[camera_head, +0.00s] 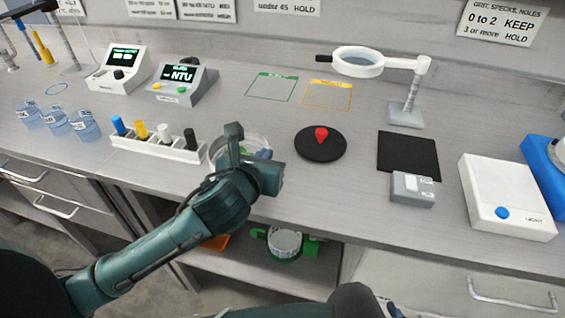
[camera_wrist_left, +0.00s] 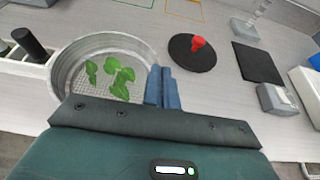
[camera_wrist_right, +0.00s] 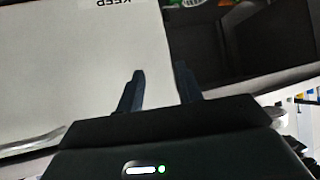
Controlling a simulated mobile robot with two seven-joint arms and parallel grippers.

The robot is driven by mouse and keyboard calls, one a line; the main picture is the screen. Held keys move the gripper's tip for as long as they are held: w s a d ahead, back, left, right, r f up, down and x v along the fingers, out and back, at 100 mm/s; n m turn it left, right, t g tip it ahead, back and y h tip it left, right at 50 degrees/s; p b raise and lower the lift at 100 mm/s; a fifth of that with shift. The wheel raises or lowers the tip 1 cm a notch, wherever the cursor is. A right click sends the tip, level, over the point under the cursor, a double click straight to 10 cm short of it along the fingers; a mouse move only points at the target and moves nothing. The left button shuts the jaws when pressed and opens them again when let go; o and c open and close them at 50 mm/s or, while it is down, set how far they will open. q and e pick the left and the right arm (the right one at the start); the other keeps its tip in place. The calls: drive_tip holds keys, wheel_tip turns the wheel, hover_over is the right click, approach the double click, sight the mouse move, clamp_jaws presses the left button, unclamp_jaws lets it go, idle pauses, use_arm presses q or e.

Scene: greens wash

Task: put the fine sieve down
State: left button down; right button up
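The fine sieve (camera_wrist_left: 62,70) is a round, pale-walled pan with a mesh bottom and several green leaves in it. In the head view the sieve (camera_head: 216,149) is partly hidden behind my left gripper (camera_head: 262,154). In the left wrist view the left gripper (camera_wrist_left: 162,72) has its blue fingers close together at the sieve's right rim, seemingly shut on it. The sieve is at or just above the counter; I cannot tell if it touches. My right gripper (camera_wrist_right: 158,75) is open and empty, near a pale flat surface in the right wrist view.
A rack (camera_head: 160,147) with colored-capped items stands left of the sieve. A black disc (camera_head: 318,150) with a red knob lies to the right, then a black mat (camera_head: 408,155) and a grey box (camera_head: 412,190). Green (camera_head: 272,87) and orange (camera_head: 328,95) outlined areas behind are empty.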

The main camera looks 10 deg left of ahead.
use_arm(q)
drive_tip(key=w+d+r+b, duration=0.3)
drive_tip(key=w+r, duration=0.1)
drive_tip(key=w, duration=0.2)
drive_tip(key=f, duration=0.2)
drive_tip(key=f+b, duration=0.1)
drive_tip(key=f, duration=0.2)
drive_tip(key=shift+s+a, duration=0.1)
drive_tip(key=shift+a, duration=0.1)
wheel_tip(320, 180, down, 4)
drive_tip(key=shift+f+b, duration=0.1)
drive_tip(key=shift+b, duration=0.2)
use_arm(e)
drive_tip(key=shift+w+a+f+t+y, duration=0.15)
drive_tip(key=shift+a+f+t+y, duration=0.25)
drive_tip(key=shift+a+f, duration=0.35)
use_arm(q)
drive_tip(key=c, duration=2.2)
unclamp_jaws()
drive_tip(key=shift+f, duration=0.1)
drive_tip(key=c, duration=1.7)
unclamp_jaws()
